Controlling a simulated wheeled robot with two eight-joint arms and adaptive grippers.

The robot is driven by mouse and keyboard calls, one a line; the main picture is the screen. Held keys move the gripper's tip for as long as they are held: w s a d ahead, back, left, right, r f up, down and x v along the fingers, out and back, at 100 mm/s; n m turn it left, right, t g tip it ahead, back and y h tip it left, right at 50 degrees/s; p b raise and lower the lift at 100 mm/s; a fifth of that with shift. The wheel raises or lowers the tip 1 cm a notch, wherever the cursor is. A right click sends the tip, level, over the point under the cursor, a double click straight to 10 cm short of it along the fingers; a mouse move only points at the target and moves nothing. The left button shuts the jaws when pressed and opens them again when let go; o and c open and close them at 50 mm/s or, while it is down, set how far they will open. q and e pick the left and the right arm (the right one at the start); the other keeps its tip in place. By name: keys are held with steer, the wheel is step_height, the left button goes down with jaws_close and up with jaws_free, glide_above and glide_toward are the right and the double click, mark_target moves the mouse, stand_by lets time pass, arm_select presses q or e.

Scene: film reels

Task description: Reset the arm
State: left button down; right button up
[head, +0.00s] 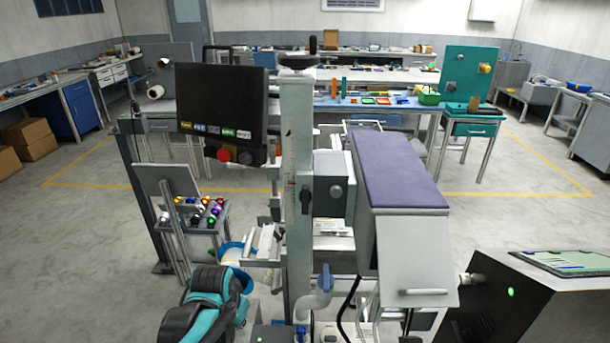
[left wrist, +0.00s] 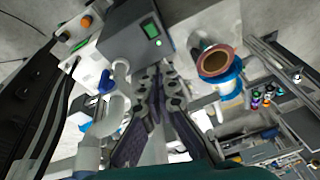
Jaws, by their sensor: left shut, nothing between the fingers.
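My left arm (head: 208,300), teal and black, comes in at the bottom left of the head view, in front of the machine's column (head: 298,170). In the left wrist view my left gripper (left wrist: 160,72) has its dark fingers together with nothing between them. A grey box with a green display (left wrist: 150,30) lies beyond the fingertips. My right gripper is in neither view.
A blue round part with a copper-coloured ring (left wrist: 214,63) is right of the fingers. White pipework (left wrist: 112,105) is close on their left. A stand with small coloured pieces (head: 200,212) is left of the column. A purple-topped unit (head: 392,170) juts out at right.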

arm_select(q)
steer(key=s+a+r+n+t, duration=0.1)
steer(key=s+r+n+t, duration=0.2)
steer(key=s, duration=0.8)
step_height(320, 180, up, 3)
steer(key=shift+a+f+t, duration=0.15)
steer(key=shift+t, duration=0.25)
